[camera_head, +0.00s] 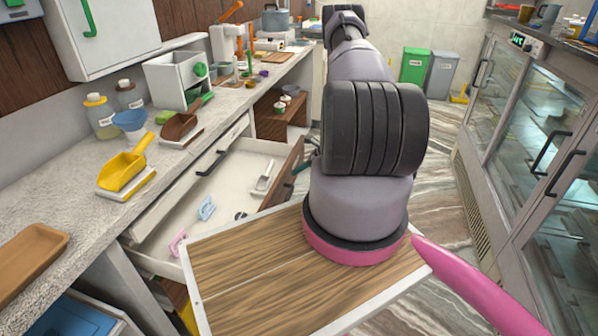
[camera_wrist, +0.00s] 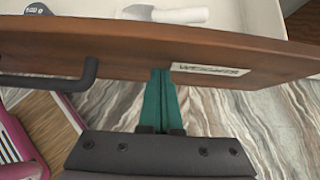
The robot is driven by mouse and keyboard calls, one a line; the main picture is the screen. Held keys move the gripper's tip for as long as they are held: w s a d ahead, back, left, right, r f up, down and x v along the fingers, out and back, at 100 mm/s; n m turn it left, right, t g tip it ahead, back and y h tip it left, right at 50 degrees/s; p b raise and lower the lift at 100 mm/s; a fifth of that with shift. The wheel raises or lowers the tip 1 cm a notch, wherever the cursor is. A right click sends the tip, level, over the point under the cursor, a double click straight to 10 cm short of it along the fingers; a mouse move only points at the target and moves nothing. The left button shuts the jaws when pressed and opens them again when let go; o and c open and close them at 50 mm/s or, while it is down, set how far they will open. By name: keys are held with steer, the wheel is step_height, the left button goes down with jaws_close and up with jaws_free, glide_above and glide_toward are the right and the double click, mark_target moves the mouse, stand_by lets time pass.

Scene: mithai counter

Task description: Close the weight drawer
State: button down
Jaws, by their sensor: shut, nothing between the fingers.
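The weight drawer (camera_head: 226,176) stands open, pulled out from the counter, in the head view. Its brown wooden front (camera_head: 291,172) also crosses the upper part of the wrist view (camera_wrist: 130,52), with a pale label and a black handle (camera_wrist: 60,82) on its outer face. My gripper (camera_wrist: 161,78) is shut and empty. Its teal fingertips are at the outer face of the front, between handle and label; whether they touch it I cannot tell. In the head view my arm hides most of the gripper.
A white scoop (camera_head: 264,177), a blue item (camera_head: 206,208) and a pink item (camera_head: 178,242) lie in the drawer. The countertop above holds a yellow scoop (camera_head: 122,172) and jars. A glass-fronted cabinet (camera_head: 530,100) lines the right side. Marble-patterned floor (camera_head: 440,165) lies open between.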

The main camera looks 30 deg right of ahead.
steer(key=w+a, duration=1.9)
steer(key=shift+w+a+r, duration=0.1)
steer(key=shift+w+a, duration=0.05)
steer(key=shift+a, duration=0.05)
